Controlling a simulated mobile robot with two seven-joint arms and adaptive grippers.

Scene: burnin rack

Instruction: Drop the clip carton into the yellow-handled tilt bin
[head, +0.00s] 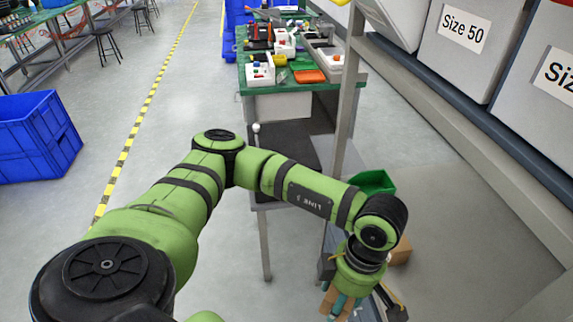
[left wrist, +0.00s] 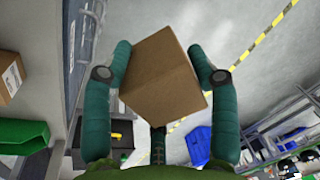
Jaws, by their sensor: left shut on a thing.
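My left gripper (head: 342,302) is low at the bottom right of the head view, shut on a plain brown carton. Only part of the carton (head: 333,301) shows in the head view. A pale grey tilt bin (head: 402,20) stands at the top, with a yellow piece (head: 340,2) at its left edge, cut off by the frame. The gripper is well below and in front of it. My right gripper is not in view.
More grey bins, one labelled "Size 50" (head: 463,30), line the upper right. A rack post (head: 346,100) stands near my arm. A green bin (head: 374,182) and another brown carton (head: 401,250) are beyond the wrist. A cluttered green-topped bench (head: 260,92) is behind; open floor lies left.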

